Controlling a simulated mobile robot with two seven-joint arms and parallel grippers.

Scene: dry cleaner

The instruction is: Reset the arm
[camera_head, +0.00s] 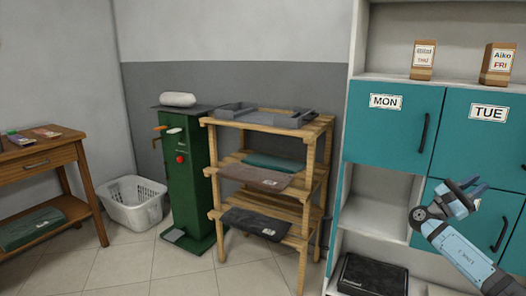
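My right arm comes in from the lower right corner in the head view. Its gripper (480,183) is raised in front of the teal cabinet, near the lower right door. The two light blue fingers appear spread with a small gap, and nothing shows between them. My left arm and gripper are not in view.
Teal cabinet doors marked MON (385,135) and TUE (482,145) stand behind my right arm. A wooden rack (305,180) holds folded cloths and a grey tray (262,117). A green press (184,180), white basket (134,205) and wooden table (38,158) stand left. Tiled floor lies open in front.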

